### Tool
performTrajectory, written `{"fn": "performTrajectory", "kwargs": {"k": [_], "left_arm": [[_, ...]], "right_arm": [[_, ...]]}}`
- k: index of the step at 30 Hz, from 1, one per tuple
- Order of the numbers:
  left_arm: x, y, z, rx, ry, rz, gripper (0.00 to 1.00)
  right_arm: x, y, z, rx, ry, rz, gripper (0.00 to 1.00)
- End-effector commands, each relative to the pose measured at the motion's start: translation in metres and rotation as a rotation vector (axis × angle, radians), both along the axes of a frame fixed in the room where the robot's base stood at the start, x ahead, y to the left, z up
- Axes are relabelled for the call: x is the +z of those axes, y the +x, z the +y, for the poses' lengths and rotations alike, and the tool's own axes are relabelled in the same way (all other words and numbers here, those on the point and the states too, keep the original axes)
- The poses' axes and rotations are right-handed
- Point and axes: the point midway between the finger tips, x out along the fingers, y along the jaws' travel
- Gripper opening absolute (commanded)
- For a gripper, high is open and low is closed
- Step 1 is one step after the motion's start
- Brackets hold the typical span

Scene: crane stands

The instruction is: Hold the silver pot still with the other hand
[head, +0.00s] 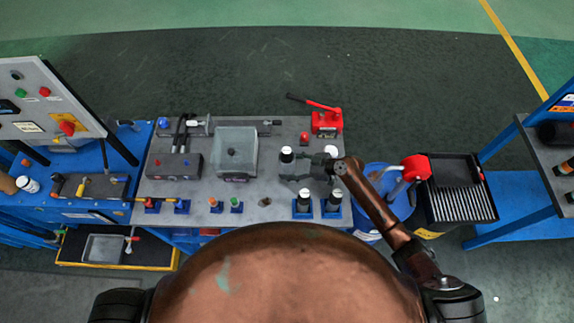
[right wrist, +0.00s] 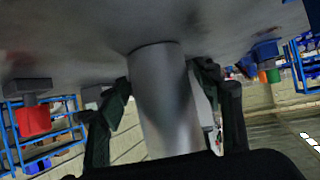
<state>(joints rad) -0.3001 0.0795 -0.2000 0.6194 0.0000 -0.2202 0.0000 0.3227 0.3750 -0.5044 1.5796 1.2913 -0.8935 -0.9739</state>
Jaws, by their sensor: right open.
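A silver pot (right wrist: 165,105) stands between the two dark fingers of my right gripper (right wrist: 164,80) in the right wrist view, where the picture is upside down and the bench top is above. The gripper is open, with a finger on either side of the pot. A gap shows beside the right finger; contact on the left is hard to tell. In the head view a dark pot with a pale top (head: 287,153) stands at my right gripper (head: 287,168), which reaches in from the right. My left gripper is not in view.
Two similar pots (head: 304,201) sit in blue holders at the bench's front edge. A blue drum (head: 388,190) and a black ribbed bin (head: 462,200) stand right of the bench.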

Motion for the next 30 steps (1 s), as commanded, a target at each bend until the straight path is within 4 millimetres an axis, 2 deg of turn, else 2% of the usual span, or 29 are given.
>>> {"fn": "performTrajectory", "kwargs": {"k": [7,21,30], "left_arm": [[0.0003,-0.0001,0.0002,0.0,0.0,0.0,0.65],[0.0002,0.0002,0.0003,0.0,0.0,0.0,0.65],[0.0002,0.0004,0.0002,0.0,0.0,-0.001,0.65]], "right_arm": [[0.0005,0.0001,0.0005,0.0,0.0,0.0,0.59],[0.0003,-0.0001,0.0003,0.0,0.0,0.0,0.26],[0.0002,-0.0002,0.0002,0.0,0.0,0.0,0.26]]}}
